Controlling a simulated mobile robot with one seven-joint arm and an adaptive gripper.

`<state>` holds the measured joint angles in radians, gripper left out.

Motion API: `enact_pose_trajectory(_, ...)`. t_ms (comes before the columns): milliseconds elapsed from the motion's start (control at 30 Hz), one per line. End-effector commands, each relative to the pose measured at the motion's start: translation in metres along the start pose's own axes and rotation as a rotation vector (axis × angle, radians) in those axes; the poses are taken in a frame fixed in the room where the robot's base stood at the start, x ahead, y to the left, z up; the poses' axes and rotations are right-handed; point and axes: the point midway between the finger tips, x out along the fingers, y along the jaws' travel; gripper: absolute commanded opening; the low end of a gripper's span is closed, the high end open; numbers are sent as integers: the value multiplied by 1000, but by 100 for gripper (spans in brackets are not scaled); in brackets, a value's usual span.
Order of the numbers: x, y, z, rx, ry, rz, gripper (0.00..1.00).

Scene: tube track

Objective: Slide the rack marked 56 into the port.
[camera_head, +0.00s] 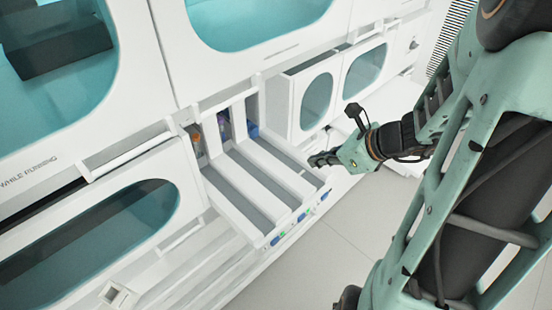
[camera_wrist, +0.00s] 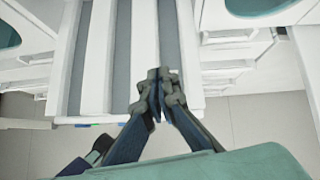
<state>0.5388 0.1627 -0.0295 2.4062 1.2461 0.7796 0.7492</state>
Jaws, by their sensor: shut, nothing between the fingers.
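The loading tray (camera_head: 262,176) with parallel white and grey lanes juts from the white machine, and upright slots stand at its back. The lanes also show in the wrist view (camera_wrist: 145,45). Coloured items sit inside the slots: an orange-grey one (camera_head: 197,142), a purple one (camera_head: 224,124) and a blue one (camera_head: 253,129). I cannot tell which is a rack, and no number 56 is readable. My gripper (camera_head: 318,160) is shut and empty by the tray's right front part. In the wrist view my fingertips (camera_wrist: 158,78) overlap the tray's front edge; I cannot tell whether they touch it.
Small green and blue marks (camera_head: 275,240) line the tray's front edge. A drawer with an oval window (camera_head: 95,235) is at left, and windowed cabinet doors (camera_head: 317,100) stand behind at right. Open pale floor (camera_head: 310,260) lies in front.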

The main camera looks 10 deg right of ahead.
Motion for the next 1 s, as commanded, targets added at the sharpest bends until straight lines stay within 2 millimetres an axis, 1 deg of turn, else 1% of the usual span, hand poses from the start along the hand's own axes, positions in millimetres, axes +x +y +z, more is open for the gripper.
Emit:
enact_pose_trajectory(33, -3, -4, -5, 52, -5, -22, 0)
enact_pose_trajectory(100, -6, -9, -8, 103, -13, -43, 0)
enact_pose_trajectory(200, -7, -12, -11, 143, -19, -59, 0)
enact_pose_trajectory(333, 2, -14, -12, 152, -20, -62, 0)
enact_pose_trajectory(467, 24, -13, -13, 149, -19, -57, 0)
enact_pose_trajectory(700, 77, -16, -13, 148, -19, -57, 0)
enact_pose_trajectory(800, 97, -18, -12, 147, -19, -57, 0)
enact_pose_trajectory(900, 104, -21, 4, 144, -20, -59, 0)
enact_pose_trajectory(1000, 112, -23, 12, 145, -20, -60, 0)
